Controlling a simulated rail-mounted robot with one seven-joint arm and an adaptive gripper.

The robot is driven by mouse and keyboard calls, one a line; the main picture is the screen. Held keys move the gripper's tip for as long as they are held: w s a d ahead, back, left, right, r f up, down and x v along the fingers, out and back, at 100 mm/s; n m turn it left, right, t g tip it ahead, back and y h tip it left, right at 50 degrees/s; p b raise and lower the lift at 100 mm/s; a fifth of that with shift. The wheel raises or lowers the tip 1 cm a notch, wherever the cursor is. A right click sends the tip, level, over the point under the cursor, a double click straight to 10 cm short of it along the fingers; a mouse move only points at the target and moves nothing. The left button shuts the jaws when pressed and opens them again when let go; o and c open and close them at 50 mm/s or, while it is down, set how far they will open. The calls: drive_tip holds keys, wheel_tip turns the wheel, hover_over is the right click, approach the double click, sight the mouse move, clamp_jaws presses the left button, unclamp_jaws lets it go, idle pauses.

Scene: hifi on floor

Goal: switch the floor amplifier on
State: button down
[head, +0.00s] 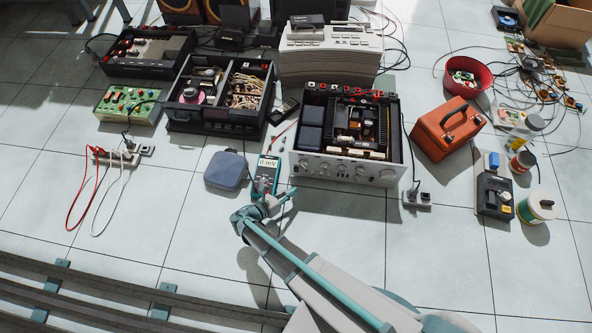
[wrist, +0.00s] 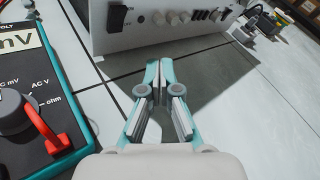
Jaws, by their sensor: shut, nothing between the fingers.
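The floor amplifier (head: 345,171) has a silver front panel with knobs and an open top showing its circuitry. It stands on the floor at the middle of the head view. In the wrist view its front panel (wrist: 152,39) fills the top. A black rocker switch (wrist: 117,17) sits at the panel's left end; its on or off position is hard to tell. My gripper (head: 292,193) is just in front of the panel's left part. In the wrist view my gripper (wrist: 158,64) is shut and empty, pointing at the panel below and right of the switch, apparently not touching it.
A teal multimeter (head: 266,174) lies left of my gripper and also shows in the wrist view (wrist: 38,112). A blue-grey case (head: 226,170) lies beyond it. A power strip (head: 416,199) and an orange toolbox (head: 448,129) are right of the amplifier. The floor in front is clear.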

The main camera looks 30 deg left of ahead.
sight(296, 170)
drive_tip(key=w, duration=0.1)
drive_tip(key=w+a, duration=0.1)
drive_tip(key=w, duration=0.1)
drive_tip(key=shift+w+a+r, duration=0.1)
drive_tip(key=shift+a+r, duration=0.15)
drive_tip(key=shift+r, duration=0.05)
drive_tip(key=shift+w+a+p, duration=0.35)
drive_tip(key=shift+w+p, duration=0.2)
drive_tip(key=shift+w, duration=0.35)
drive_tip(key=shift+w+r, duration=0.1)
idle(0.6)
drive_tip(key=shift+w+a+p, duration=0.15)
drive_tip(key=shift+w+p, duration=0.1)
drive_tip(key=shift+p, duration=0.4)
drive_tip(key=shift+w+a+p, duration=0.1)
drive_tip(key=shift+w+p, duration=0.2)
drive_tip(key=shift+s, duration=0.2)
idle(0.5)
drive_tip(key=shift+s+d+p, duration=0.3)
drive_tip(key=shift+s, duration=0.2)
